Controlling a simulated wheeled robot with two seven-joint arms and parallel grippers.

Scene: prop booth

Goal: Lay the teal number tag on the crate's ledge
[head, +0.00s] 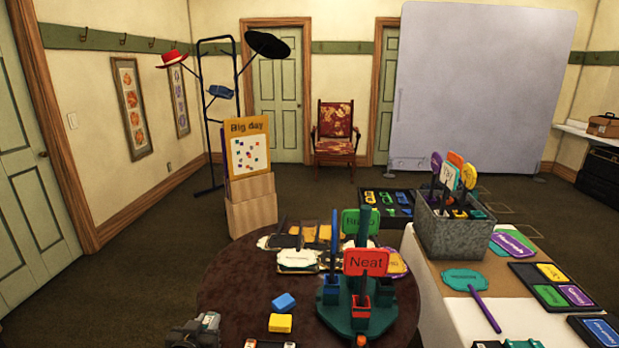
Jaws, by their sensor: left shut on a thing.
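No teal number tag can be told for sure here. My right gripper is not in view.
A green stand (361,316) holds a red "Neat" sign (366,262). A blue block (283,302) and a yellow block (280,323) lie left of it. A teal sign with a purple handle (463,279) lies in front of the crate. Black trays (556,287) lie at the right.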

